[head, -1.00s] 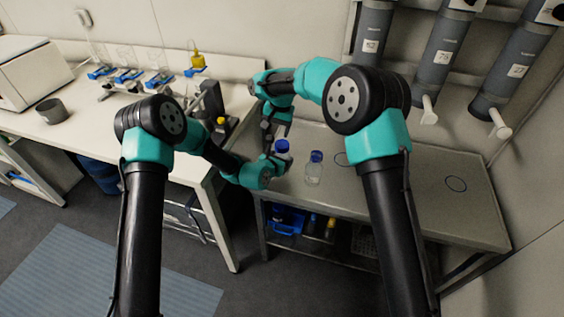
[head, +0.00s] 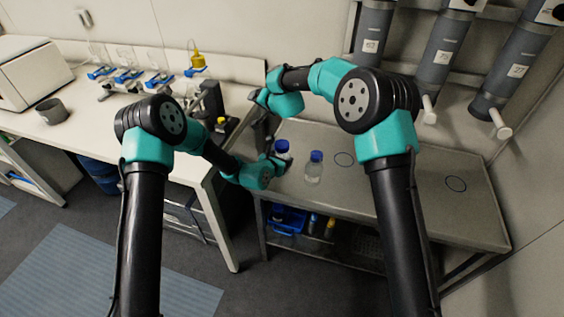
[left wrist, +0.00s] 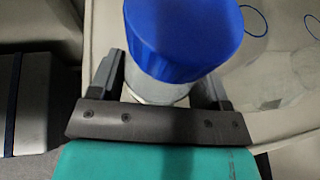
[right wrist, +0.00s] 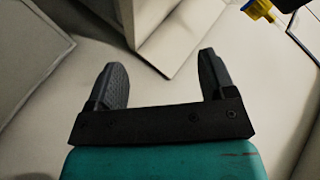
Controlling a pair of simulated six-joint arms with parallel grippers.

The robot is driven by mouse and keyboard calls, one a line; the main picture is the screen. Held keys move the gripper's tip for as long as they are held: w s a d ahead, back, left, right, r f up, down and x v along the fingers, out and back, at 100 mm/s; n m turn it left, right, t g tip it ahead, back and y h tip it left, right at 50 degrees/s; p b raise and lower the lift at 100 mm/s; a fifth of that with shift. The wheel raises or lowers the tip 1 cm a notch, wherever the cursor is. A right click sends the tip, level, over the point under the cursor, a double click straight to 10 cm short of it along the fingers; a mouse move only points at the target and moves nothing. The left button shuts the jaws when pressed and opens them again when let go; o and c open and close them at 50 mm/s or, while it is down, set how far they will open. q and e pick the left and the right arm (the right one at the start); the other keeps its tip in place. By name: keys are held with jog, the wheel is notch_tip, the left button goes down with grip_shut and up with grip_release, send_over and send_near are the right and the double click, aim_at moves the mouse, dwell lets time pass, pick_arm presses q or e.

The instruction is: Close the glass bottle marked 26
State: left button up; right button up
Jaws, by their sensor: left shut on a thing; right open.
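A clear glass bottle with a blue cap (head: 282,146) stands at the near left of the grey bench. My left gripper (head: 276,163) is shut around it from the left and front. In the left wrist view the blue cap (left wrist: 182,38) sits on top of the bottle (left wrist: 158,92) between the fingers. No number on it is readable. A second clear bottle (head: 314,171), also blue-capped, stands just to its right, apart; its marking is unreadable too. My right gripper is open and empty in the right wrist view (right wrist: 163,80), up and behind the held bottle, clear of it.
Grey cylinders (head: 441,62) hang on the back wall. A white bench (head: 85,140) with lab gear lies left, close to both arms.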

jog(key=w+d+m+t+h, duration=0.2)
jog(key=d+m+h, duration=0.1)
jog(key=d+h, duration=0.2)
jog(key=n+g+h, duration=0.2)
jog(key=g+h, duration=0.1)
jog(key=g, duration=0.8)
send_over(282, 144)
jog(key=f, duration=0.3)
jog(key=shift+w+d+f, duration=0.2)
jog(key=shift+w+f, duration=0.15)
jog(key=shift+f, duration=0.05)
jog(key=shift+s+a+r+g, duration=0.2)
jog(key=shift+s+g, duration=0.1)
jog(key=shift+g, duration=0.2)
jog(key=shift+f, duration=0.1)
jog(key=shift+f, duration=4)
